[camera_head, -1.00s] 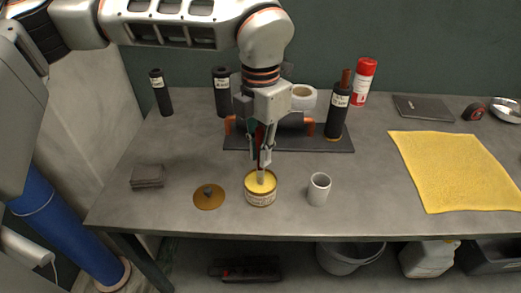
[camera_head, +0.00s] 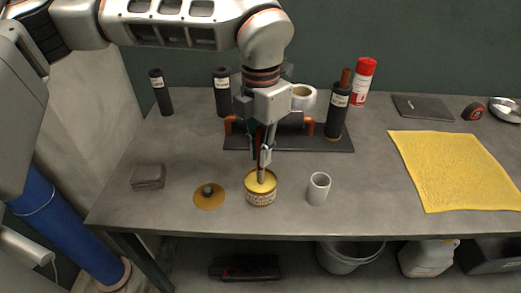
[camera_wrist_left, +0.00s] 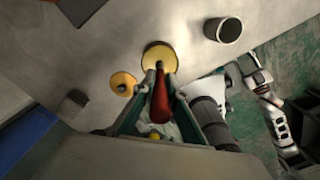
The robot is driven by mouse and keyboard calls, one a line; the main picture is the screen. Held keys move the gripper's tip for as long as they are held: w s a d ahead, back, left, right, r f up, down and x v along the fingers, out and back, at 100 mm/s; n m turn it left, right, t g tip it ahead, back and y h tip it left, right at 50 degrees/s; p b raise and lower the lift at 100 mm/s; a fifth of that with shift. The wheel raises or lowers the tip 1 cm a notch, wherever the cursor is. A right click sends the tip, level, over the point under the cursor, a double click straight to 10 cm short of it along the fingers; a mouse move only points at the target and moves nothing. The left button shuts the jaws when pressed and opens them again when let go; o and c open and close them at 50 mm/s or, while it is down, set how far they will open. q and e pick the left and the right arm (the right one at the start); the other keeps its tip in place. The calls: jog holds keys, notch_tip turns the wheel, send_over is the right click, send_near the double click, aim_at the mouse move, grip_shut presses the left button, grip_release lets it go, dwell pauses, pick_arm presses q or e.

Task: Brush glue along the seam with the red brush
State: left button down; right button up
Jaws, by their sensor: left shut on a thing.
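My left gripper (camera_head: 263,155) is shut on the red brush and holds it upright over the glue can. The brush's red handle (camera_wrist_left: 161,102) shows between the fingers in the left wrist view. Its lower end reaches the mouth of the open can (camera_head: 260,196), which has a yellow rim and a pale label; the bristle tips cannot be made out. The can also shows in the left wrist view (camera_wrist_left: 160,54). A pipe assembly with orange ends and dark covering lies on a dark board (camera_head: 300,142) behind the gripper. The arm partly hides it, and no seam is discernible. My right gripper is not in view.
The can's round lid (camera_head: 209,198) lies left of the can, a white cup (camera_head: 318,188) stands to its right. Dark labelled tubes (camera_head: 337,110) and a red spray can (camera_head: 363,82) stand behind.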

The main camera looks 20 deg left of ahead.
aim_at(260, 168)
pick_arm(q)
jog(key=shift+r+p, duration=1.4)
jog(key=shift+r, duration=0.65)
jog(key=shift+r+p, duration=0.95)
jog(key=shift+r, duration=0.55)
jog(key=shift+f, duration=0.1)
